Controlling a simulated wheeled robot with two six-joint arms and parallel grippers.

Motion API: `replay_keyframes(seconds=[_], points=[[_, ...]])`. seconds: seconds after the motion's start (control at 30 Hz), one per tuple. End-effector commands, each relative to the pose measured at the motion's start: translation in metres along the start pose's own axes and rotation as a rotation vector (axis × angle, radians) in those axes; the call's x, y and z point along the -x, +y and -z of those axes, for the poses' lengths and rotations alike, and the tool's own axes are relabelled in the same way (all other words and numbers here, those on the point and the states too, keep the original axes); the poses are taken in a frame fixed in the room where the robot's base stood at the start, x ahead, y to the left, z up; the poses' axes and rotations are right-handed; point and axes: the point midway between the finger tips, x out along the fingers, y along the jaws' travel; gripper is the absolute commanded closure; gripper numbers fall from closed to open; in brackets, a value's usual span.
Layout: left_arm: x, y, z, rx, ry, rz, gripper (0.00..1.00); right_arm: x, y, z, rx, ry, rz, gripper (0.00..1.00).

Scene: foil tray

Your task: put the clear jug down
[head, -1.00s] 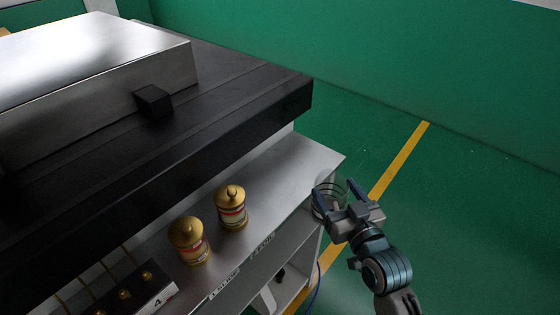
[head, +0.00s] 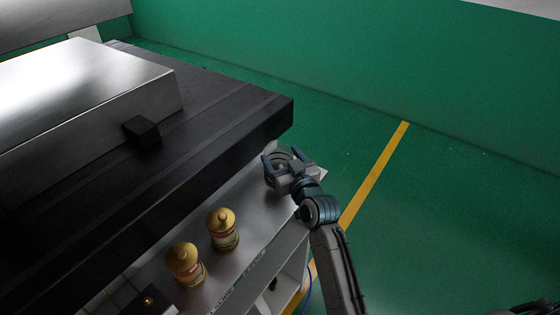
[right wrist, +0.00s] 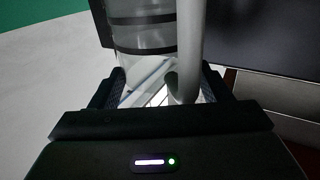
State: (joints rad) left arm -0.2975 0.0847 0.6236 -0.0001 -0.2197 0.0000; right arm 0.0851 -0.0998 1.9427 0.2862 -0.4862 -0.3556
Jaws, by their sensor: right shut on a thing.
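The clear jug (right wrist: 145,45) fills the middle of the right wrist view. It is see-through with dark bands and has a pale upright handle (right wrist: 188,50). My right gripper (right wrist: 168,88) is shut on the jug. In the head view my right gripper (head: 284,162) is over the far right end of the metal shelf (head: 258,195), beside the black block's edge. The jug is mostly hidden there behind the fingers. I cannot tell whether its base touches the shelf. My left gripper is not in view.
Two gold-lidded jars (head: 223,229) (head: 186,264) stand on the shelf, left of the gripper. A large black slab (head: 200,130) rises behind the shelf, bearing a metal box (head: 90,90) and a small black block (head: 141,131). Green floor with a yellow line (head: 375,175) lies to the right.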

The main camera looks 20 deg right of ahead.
Motion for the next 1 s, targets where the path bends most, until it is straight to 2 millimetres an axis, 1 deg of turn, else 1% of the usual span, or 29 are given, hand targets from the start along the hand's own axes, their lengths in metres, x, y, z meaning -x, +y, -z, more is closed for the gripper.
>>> replay_keyframes(seconds=[0.07,0.17,0.3,0.4,0.67,0.77,0.8,0.9,1.0], points=[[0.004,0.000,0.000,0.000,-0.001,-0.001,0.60,-0.007,-0.003,0.001,-0.002,0.000,0.001,0.68],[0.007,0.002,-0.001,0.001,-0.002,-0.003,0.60,-0.009,-0.003,-0.005,-0.002,-0.001,0.001,0.68],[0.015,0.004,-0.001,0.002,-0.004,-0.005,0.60,-0.009,-0.003,-0.025,-0.002,-0.004,0.001,0.68],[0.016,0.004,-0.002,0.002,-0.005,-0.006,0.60,-0.009,-0.003,-0.034,-0.001,-0.001,0.000,0.68],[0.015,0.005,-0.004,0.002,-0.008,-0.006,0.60,-0.009,-0.003,-0.036,0.000,0.001,-0.001,0.68],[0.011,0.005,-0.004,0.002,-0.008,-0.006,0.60,-0.009,-0.003,-0.040,0.000,0.001,-0.001,0.68],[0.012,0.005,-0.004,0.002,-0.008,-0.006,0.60,-0.009,-0.003,-0.040,0.000,0.000,0.000,0.25],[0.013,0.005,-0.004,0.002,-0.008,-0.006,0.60,-0.009,-0.003,-0.039,-0.001,0.000,0.000,0.07],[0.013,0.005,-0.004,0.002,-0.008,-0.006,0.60,-0.009,-0.003,-0.039,-0.001,0.000,0.000,0.07]])
